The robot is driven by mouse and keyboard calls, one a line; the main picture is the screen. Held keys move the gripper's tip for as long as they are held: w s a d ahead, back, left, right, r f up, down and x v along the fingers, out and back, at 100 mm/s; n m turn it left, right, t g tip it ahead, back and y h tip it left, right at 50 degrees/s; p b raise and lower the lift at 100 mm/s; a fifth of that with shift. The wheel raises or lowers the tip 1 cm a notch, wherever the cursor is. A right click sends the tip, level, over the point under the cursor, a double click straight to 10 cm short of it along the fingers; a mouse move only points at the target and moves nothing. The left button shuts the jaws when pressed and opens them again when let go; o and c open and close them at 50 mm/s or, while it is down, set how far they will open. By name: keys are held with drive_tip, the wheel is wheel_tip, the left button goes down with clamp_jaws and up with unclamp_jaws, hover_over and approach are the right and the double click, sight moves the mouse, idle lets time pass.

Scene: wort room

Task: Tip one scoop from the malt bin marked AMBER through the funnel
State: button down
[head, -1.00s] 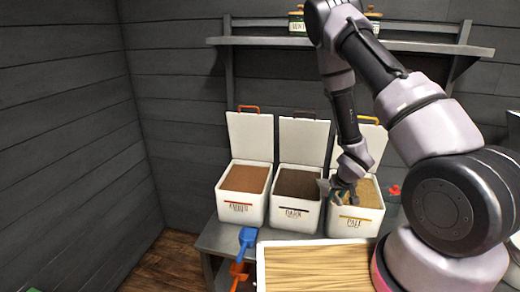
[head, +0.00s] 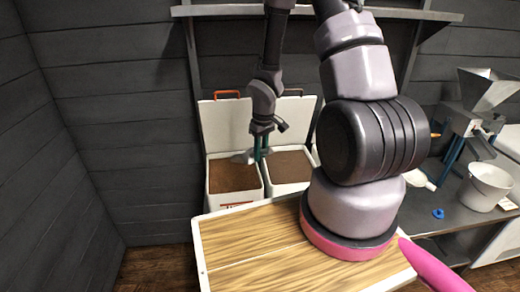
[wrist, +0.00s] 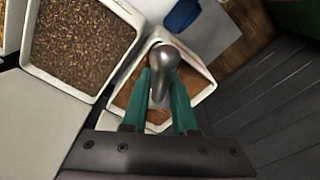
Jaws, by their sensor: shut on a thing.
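The AMBER bin (head: 222,200) is the left white bin, with its lid up and an orange lid handle. It holds reddish-brown malt (head: 235,178); its label is mostly cut off by the tray edge. My gripper (head: 261,155) is over the bin's right side, pointing down. Its teal fingers are shut on a grey metal scoop (head: 243,157), whose rounded handle end (wrist: 166,72) shows between them in the wrist view. The scoop is over the malt near the back; I cannot tell whether it touches. A grey metal funnel-shaped hopper (head: 488,90) stands on a mill at the right.
The dark-malt bin (wrist: 75,45) stands close beside, lid up. A blue scoop (wrist: 183,14) lies near the AMBER bin. A wooden-topped tray (head: 250,240) is in front. A white bucket (head: 487,185) and blue ring (head: 438,213) are on the right bench. A shelf (head: 225,10) runs above.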

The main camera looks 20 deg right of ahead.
drive_tip(key=shift+s+d+r+n, duration=0.1)
drive_tip(key=shift+r+n, duration=0.1)
drive_tip(key=shift+r, duration=0.2)
drive_tip(key=shift+s+d+r+n, duration=0.1)
drive_tip(key=shift+r+n, duration=0.1)
drive_tip(key=shift+r, duration=0.15)
drive_tip(key=shift+w+a+f+t, duration=0.35)
drive_tip(key=shift+w+a+f, duration=0.85)
drive_tip(key=shift+f, duration=2.7)
drive_tip(key=shift+w+a+f+t, duration=0.4)
drive_tip(key=shift+w+f, duration=1.5)
drive_tip(key=shift+f, duration=2)
drive_tip(key=s+d+r+t+y, duration=0.2)
drive_tip(key=s+r+t, duration=0.1)
drive_tip(key=s+r, duration=0.2)
drive_tip(key=shift+d+r, duration=0.3)
drive_tip(key=shift+r, duration=0.5)
